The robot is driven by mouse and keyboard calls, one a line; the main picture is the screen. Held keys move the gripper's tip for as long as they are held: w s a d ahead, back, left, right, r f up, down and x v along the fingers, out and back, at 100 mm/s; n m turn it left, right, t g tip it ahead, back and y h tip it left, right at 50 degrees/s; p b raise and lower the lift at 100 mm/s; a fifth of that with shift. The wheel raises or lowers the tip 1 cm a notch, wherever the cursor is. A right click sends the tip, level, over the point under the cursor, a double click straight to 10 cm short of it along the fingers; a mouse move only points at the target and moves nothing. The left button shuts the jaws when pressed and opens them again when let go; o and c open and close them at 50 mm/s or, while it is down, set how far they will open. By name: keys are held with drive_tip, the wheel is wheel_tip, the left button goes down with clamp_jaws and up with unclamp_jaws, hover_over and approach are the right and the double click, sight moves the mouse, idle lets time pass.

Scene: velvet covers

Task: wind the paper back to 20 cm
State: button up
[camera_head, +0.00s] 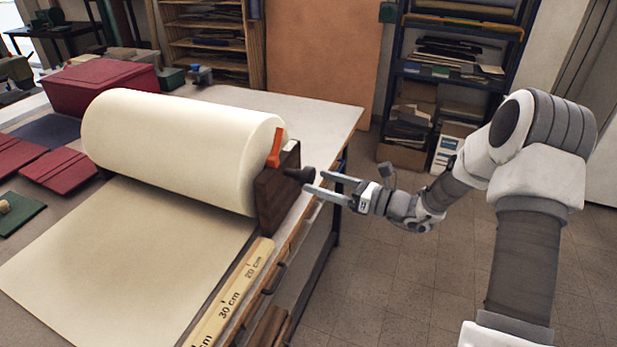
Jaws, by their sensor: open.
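A thick cream paper roll (180,140) lies across the table, and its loose sheet (125,255) runs flat toward the lower left. A wooden ruler (232,297) beside the sheet shows 20 cm and 30 cm marks. The sheet extends past the 30 cm mark, and its near end by the ruler is cut off by the frame. A dark wooden bracket (278,195) stands at the roll's right end, with an orange lever (275,148) on top. A black crank knob (297,174) sticks out to the right. My gripper (313,181) is open with its fingertips close to the knob; contact is unclear.
Shelves (460,70) stand behind my arm. The floor right of the table is clear. A drawer handle (274,277) sits on the table's front.

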sight(312, 179)
drive_tip(key=shift+x, duration=2.1)
clamp_jaws()
